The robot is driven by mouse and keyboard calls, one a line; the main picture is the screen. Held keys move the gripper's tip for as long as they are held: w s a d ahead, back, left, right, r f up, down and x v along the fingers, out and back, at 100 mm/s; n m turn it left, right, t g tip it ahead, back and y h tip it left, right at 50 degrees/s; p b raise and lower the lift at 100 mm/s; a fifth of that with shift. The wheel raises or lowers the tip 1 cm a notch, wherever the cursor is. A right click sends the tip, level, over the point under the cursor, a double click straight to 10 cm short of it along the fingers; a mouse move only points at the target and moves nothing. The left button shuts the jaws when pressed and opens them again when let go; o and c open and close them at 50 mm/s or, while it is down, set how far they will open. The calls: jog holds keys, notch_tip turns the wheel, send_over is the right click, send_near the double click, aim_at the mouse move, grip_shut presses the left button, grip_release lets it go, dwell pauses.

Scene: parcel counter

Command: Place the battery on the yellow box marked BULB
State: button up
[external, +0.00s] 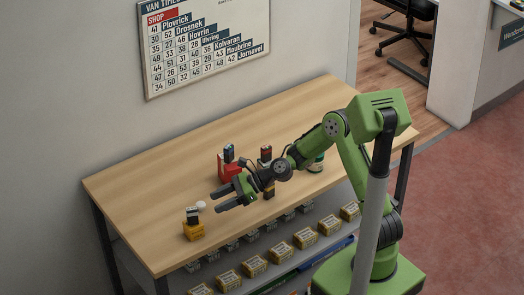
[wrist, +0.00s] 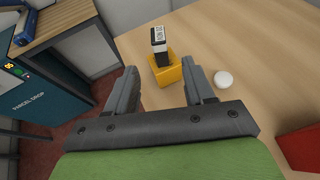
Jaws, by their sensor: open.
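A yellow box (external: 194,231) stands near the table's front left, with a small black block with a white label (external: 192,215) upright on it. In the wrist view the yellow box (wrist: 168,74) lies beyond my fingertips, between their lines, with the labelled block (wrist: 158,40) on top. No BULB marking is readable. My gripper (external: 221,199) is open and empty above the table, to the right of this box. Another small yellow box (external: 269,191) is partly hidden below my wrist. Small dark blocks stand on the red box (external: 229,153) and near it (external: 265,154); I cannot tell which block is the battery.
A white round object (external: 201,205) lies just beside the yellow box; it also shows in the wrist view (wrist: 223,79). A red box (external: 226,170) stands behind my gripper. A green-and-white container (external: 316,163) is behind my arm. The table's left end (external: 125,190) is clear.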

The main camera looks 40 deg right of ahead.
jog(key=s+d+r+n+h, duration=0.3)
jog(key=s+d+n+h, duration=0.1)
jog(key=s+d+n, duration=0.3)
jog(key=s+d+r+n+h, duration=0.4)
jog(key=s+d+n, duration=0.4)
jog(key=s+d, duration=0.2)
jog(key=s+d+r+n+h, duration=0.4)
jog(key=s+d+n, duration=0.3)
jog(key=s+d, duration=0.2)
jog(key=shift+s+r+t, duration=0.15)
jog(key=shift+s+t, duration=0.15)
